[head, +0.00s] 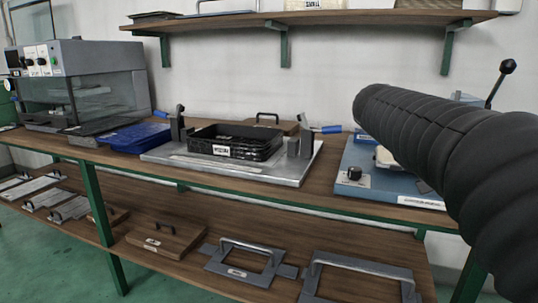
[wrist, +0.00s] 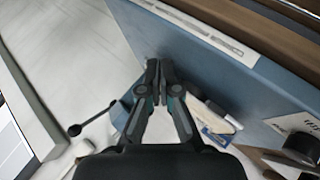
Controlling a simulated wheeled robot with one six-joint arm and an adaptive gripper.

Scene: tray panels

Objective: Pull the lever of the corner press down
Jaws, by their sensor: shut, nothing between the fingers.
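The corner press appears to be the blue-based machine (head: 358,172) on the right of the bench, partly hidden behind my black sleeved arm. Its lever, a dark rod with a black ball knob (head: 507,66), stands up and leans right above my arm. In the wrist view a similar knobbed rod (wrist: 78,129) shows at the lower left, apart from my fingers. My gripper (wrist: 160,72) is shut and empty, with its fingertips in front of the blue base (wrist: 215,50). In the head view my gripper is not visible.
A metal plate (head: 215,170) with a black tray (head: 255,147) and clamps with blue handles stands mid-bench. A grey glass-fronted machine (head: 90,58) stands left. A wall shelf (head: 330,18) runs above. Framed panels (head: 245,262) lie on the lower shelf.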

